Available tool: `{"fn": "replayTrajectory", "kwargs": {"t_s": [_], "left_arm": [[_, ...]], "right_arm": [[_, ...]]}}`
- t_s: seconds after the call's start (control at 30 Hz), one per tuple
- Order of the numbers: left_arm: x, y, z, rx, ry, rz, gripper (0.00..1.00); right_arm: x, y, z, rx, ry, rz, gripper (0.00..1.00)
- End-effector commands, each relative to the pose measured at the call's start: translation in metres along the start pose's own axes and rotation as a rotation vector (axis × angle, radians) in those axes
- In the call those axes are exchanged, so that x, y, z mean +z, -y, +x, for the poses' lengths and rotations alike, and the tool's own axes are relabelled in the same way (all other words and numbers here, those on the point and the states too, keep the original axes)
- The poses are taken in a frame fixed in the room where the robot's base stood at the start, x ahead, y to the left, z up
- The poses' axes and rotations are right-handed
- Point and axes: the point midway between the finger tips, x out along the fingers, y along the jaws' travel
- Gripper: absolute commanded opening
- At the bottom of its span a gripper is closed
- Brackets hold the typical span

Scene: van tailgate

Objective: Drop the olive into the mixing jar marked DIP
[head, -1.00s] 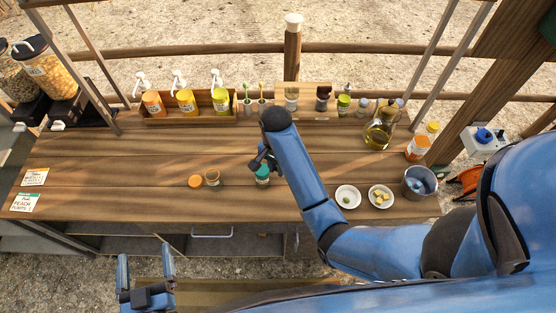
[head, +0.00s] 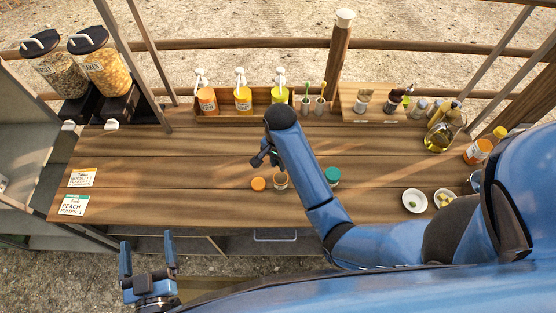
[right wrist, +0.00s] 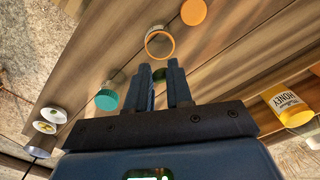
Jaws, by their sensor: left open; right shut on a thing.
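My right gripper (head: 267,158) hangs above the counter, just behind and left of an open jar (head: 280,181) in the head view. It is shut on a small greenish thing, probably the olive (right wrist: 159,75), mostly hidden between the fingers in the right wrist view. The open jar, with its orange rim (right wrist: 159,43), lies just beyond the fingertips there. An orange lid (head: 258,184) lies beside it. A jar with a teal lid (head: 332,177) stands to the right. I cannot read DIP on any jar. My left gripper (head: 148,262) is open and empty before the counter's front edge.
A white dish (head: 407,207) with a small green piece and another dish (head: 436,192) with yellow pieces stand at right. Pump bottles (head: 243,97) stand in a back rack. An oil jug (head: 438,138) is at back right. The counter's left middle is clear.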

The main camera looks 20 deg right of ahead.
Motion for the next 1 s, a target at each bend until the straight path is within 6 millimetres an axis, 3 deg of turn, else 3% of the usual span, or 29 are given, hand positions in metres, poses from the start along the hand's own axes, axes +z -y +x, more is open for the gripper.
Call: {"fn": "replayTrajectory", "kwargs": {"t_s": [0.6, 1.0], "left_arm": [[0.0, 0.0, 0.0, 0.0, 0.0, 0.0, 0.91], [0.0, 0.0, 0.0, 0.0, 0.0, 0.0, 0.91]], "right_arm": [[0.0, 0.0, 0.046, 0.001, 0.0, -0.001, 0.0], [0.0, 0.0, 0.057, 0.0, 0.0, -0.001, 0.0]]}}
